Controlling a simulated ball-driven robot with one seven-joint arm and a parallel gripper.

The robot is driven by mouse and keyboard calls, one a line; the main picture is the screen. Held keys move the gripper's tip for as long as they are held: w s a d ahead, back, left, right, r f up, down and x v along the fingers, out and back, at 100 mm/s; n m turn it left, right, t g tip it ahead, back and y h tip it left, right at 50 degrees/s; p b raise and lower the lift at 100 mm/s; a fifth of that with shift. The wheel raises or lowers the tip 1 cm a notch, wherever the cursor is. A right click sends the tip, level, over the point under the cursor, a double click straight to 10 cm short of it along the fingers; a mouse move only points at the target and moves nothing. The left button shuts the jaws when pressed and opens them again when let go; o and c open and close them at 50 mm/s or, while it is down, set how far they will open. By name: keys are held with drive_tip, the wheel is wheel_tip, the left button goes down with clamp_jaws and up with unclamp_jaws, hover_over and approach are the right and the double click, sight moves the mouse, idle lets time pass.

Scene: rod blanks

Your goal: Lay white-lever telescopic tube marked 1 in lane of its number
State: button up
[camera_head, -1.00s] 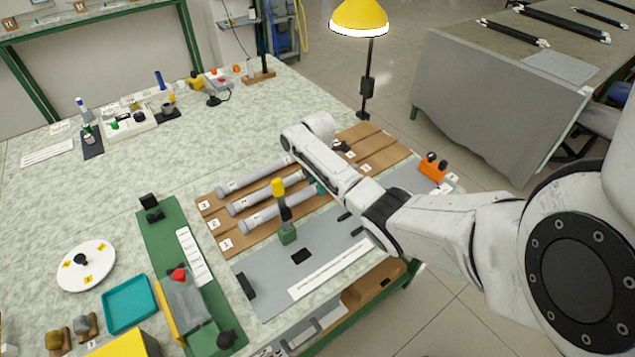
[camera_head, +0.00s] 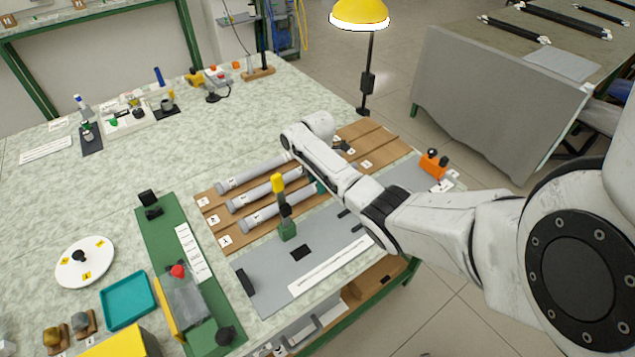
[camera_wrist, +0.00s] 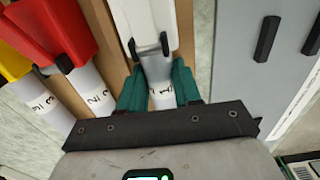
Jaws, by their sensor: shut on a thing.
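The white-lever tube (camera_head: 258,219) is the frontmost of three grey tubes on the brown lane board (camera_head: 217,243). It lies lengthwise along the front lane, whose label (camera_head: 225,241) appears to read 1. In the wrist view its white lever (camera_wrist: 143,20) is at the top and the green fingers of my gripper (camera_wrist: 160,92) are shut on the tube just below it. The tube's own mark (camera_wrist: 163,90) is small and partly unclear. In the head view my arm hides the tube's far end. I cannot tell whether it fully touches the lane.
A red-lever tube (camera_wrist: 98,97) and a yellow-lever tube (camera_wrist: 45,105) lie in the lanes beside it. A green post with yellow top (camera_head: 283,205) stands close in front of the tubes on the grey mat (camera_head: 265,292). A yellow lamp (camera_head: 360,14) stands behind. Right-hand lanes look empty.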

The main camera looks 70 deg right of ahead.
drive_tip(key=o, duration=0.9)
wheel_tip(320, 180, up, 11)
drive_tip(key=shift+f, duration=0.15)
idle(0.6)
